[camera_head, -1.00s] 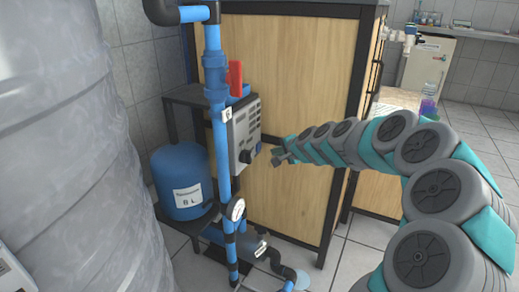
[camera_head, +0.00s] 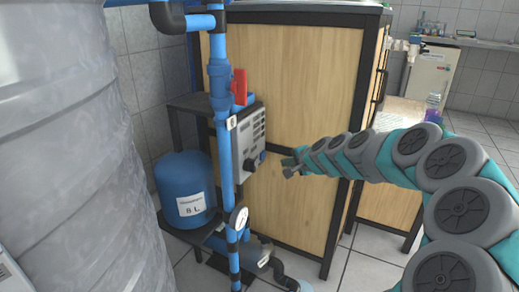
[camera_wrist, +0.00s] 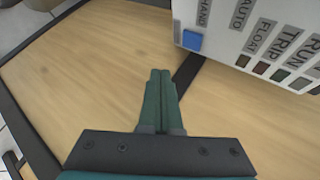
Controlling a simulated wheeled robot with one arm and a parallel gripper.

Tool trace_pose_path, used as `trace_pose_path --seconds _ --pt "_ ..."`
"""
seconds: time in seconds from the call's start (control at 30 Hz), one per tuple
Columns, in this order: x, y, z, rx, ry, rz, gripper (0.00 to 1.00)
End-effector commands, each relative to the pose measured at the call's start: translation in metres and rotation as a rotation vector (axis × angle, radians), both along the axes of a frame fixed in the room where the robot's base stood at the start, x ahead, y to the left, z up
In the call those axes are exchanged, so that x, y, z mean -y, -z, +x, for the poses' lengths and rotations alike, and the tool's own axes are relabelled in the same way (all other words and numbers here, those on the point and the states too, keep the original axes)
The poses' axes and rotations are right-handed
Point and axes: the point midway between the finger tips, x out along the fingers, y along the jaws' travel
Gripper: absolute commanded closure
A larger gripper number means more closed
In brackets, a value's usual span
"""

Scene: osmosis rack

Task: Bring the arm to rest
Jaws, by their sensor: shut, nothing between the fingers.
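My gripper (camera_head: 290,166) is at the end of my grey and teal arm, which reaches in from the right in the head view. It is in front of the wooden cabinet panel, to the right of the grey control box (camera_head: 249,142). In the wrist view my gripper (camera_wrist: 160,78) has its two teal fingers together with nothing between them. It points at the wooden panel (camera_wrist: 110,65) with its dark frame bar. The control box (camera_wrist: 262,38) is at the upper right there, with a blue square and labels such as HAND, AUTO, TRIP and RUN. The fingers look apart from it.
A blue 8 L tank (camera_head: 183,185) and a large grey tank (camera_head: 75,150) are further left.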

Motion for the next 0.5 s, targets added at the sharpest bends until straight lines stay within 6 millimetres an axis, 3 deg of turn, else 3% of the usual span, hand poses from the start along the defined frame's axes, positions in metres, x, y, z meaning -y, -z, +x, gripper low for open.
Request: trace_pose_path --seconds 0.17,0.33,0.5 --pt "-0.036 -0.016 -0.035 -0.020 -0.134 -0.061 1.00" --pt "-0.083 -0.029 -0.110 -0.074 -0.367 -0.196 1.00" --pt "-0.105 -0.026 -0.195 -0.161 -0.576 -0.347 1.00"
